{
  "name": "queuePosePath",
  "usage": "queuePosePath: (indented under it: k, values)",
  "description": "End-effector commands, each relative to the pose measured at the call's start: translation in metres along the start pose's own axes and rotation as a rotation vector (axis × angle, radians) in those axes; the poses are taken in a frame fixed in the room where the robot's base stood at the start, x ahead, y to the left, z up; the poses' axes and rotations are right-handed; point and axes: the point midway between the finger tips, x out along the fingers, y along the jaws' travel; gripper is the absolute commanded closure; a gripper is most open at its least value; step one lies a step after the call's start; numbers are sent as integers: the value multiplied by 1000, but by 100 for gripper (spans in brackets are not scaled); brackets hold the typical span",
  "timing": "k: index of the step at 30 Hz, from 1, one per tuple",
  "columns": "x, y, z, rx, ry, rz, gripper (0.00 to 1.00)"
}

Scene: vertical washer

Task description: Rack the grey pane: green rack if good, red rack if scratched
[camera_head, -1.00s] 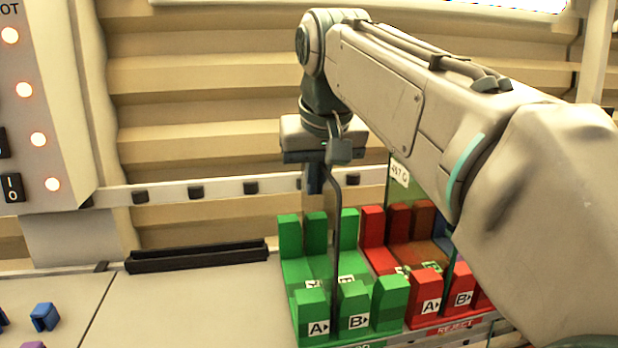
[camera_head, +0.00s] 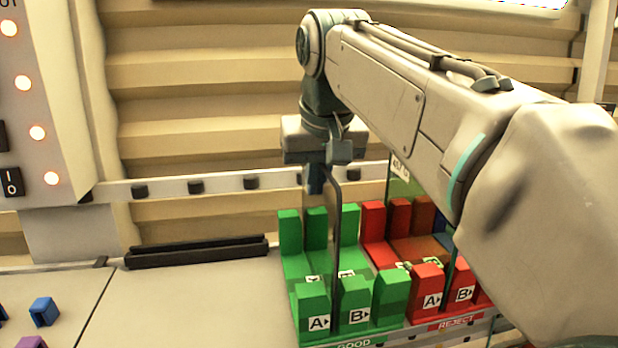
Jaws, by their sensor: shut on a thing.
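My gripper (camera_head: 322,160) points down and is shut on the top of the grey pane (camera_head: 321,200), a thin dark-edged sheet seen nearly edge-on. The pane hangs upright over the green rack (camera_head: 350,330), which is marked GOOD. Its near edge runs down by the gap between the front posts marked A and B. I cannot tell whether its lower edge touches the rack floor. No scratch can be made out at this angle. The red rack (camera_head: 425,282), marked REJECT, stands to the right, partly hidden by my arm.
A greenish pane with a white label (camera_head: 400,168) stands at the red rack, mostly behind my arm. A black slotted holder (camera_head: 197,251) lies left of the green rack. A blue clip (camera_head: 43,311) is on the bench at lower left. The bench between is clear.

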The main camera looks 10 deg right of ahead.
Motion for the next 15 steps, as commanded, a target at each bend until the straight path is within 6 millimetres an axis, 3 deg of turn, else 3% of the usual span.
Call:
queuePosePath:
  k: [1, 3, 15]
  values:
    - [-1, 0, 0, 0, 4, -1, 89]
    - [-1, 0, 0, 0, 4, 0, 70]
    - [-7, 0, 0, 0, -1, 0, 69]
